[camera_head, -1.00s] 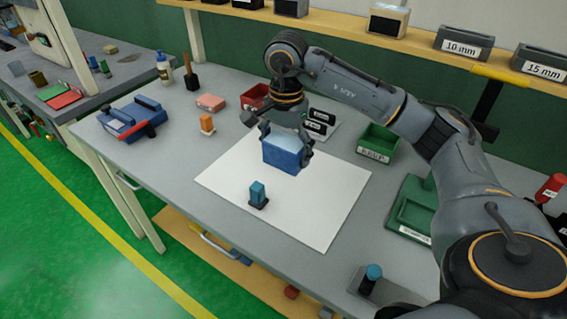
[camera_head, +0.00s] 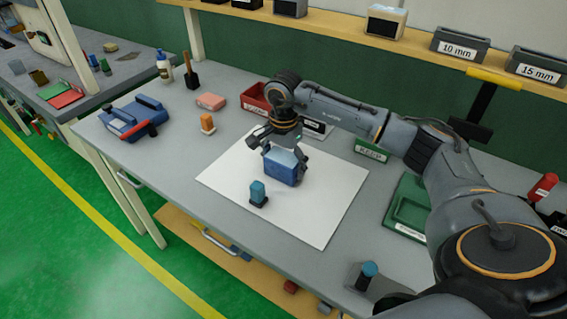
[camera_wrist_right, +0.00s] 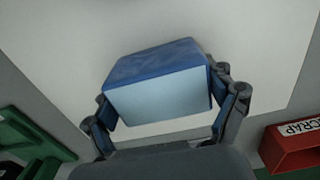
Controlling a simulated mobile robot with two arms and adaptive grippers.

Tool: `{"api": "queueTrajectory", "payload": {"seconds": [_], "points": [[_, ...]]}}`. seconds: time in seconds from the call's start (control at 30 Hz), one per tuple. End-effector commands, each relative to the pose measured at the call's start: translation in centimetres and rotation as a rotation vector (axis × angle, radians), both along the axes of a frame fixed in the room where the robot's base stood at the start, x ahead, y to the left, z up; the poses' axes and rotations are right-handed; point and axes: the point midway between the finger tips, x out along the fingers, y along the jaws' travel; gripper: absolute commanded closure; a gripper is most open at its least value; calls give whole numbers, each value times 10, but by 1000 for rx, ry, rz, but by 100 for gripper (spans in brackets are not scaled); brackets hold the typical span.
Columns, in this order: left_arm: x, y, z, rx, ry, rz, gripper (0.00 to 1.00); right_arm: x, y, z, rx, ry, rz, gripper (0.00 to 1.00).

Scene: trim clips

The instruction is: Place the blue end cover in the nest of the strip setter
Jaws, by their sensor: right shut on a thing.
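A blue box-shaped piece with a pale face (camera_head: 280,168), which looks like the blue end cover, is above or on the white mat (camera_head: 325,215); I cannot tell whether it touches. My right gripper (camera_head: 285,152) is shut on it. In the right wrist view, the piece (camera_wrist_right: 160,85) sits between both fingers (camera_wrist_right: 168,110), its pale face towards the camera. A blue device with a red lever (camera_head: 135,117) stands at the bench's left end; it may be the strip setter, but no nest can be made out. My left gripper is not in view.
An orange piece (camera_head: 207,123) and a pink block (camera_head: 211,102) lie further left. A red bin (camera_head: 256,97) and a green bin (camera_head: 371,150) stand behind. The mat's front is clear.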

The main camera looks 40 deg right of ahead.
Motion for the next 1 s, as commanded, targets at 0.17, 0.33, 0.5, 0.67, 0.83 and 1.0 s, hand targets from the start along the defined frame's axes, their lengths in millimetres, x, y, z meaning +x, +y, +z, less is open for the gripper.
{"api": "queueTrajectory", "payload": {"seconds": [0.17,0.33,0.5,0.67,0.83,1.0], "points": [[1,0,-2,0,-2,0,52,0,0,-2,0,0,0,0],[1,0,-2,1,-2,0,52,0,0,-2,0,0,0,0],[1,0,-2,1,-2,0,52,0,0,-2,0,0,0,0],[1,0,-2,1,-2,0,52,1,0,7,0,-3,0,0],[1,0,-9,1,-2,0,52,1,0,38,0,-6,1,0],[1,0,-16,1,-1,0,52,1,0,76,0,-6,0,0]]}}
